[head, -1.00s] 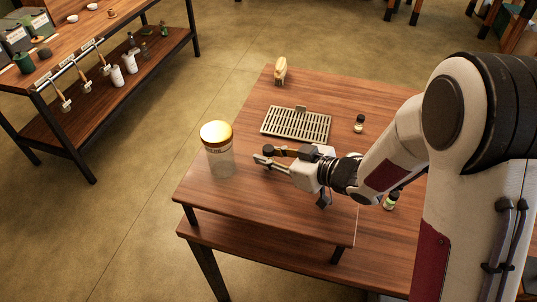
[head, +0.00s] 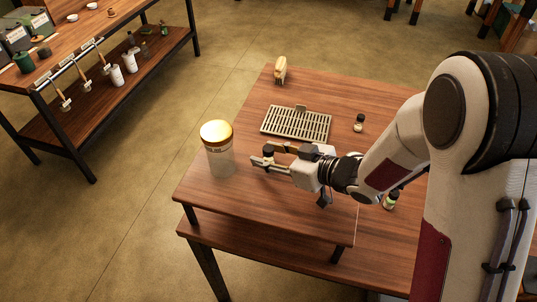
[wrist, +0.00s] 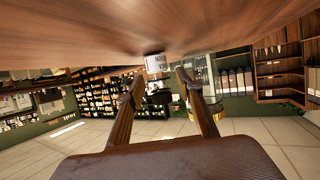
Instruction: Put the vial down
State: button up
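In the wrist view, a small vial (wrist: 155,63) with a white printed label shows between and just beyond my fingertips, against the wooden tabletop, which fills the top of this upside-down view. A dark shape below its label may be its cap. My gripper (head: 263,154) is low over the table in the head view, pointing left. Its fingers (wrist: 159,76) stand apart, with a gap visible on both sides of the label. In the head view I cannot clearly make out the vial at the fingertips.
A large clear jar with a gold lid (head: 218,150) stands just left of my gripper. A slatted metal tray (head: 296,124) lies behind it. Small capped vials stand at the right (head: 359,123) and beside my arm (head: 391,201). A brush-like object (head: 280,70) stands at the back corner.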

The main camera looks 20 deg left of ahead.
jog(key=shift+v, duration=5.95)
jog(key=shift+w+d, duration=0.1)
